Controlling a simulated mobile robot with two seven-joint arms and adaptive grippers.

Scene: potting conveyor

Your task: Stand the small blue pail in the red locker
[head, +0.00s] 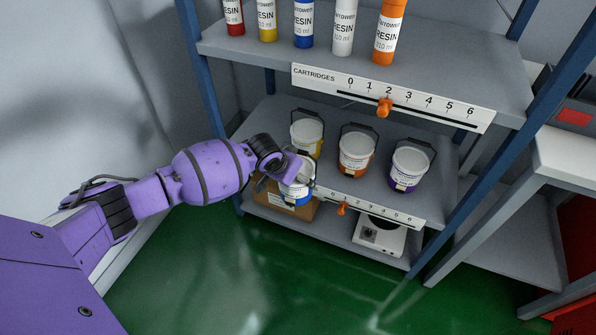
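The small blue pail (296,194) has a white lid and a white and blue side. It is at the left front of the middle shelf and overlaps the shelf's front edge, lower than the other pails. My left gripper (298,172) is at the top of this pail and appears shut on it. The fingers are small and partly hidden by the wrist. My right gripper is not in view. A red surface (582,215) shows at the right edge. I cannot tell if it is the red locker.
Yellow (306,133), orange (356,150) and purple (408,168) pails stand on the middle shelf. Resin cartridges (303,23) stand above. A cardboard box (262,197) and a white device (379,237) are below. A grey bench (575,155) stands right. Green floor (200,270) in front is clear.

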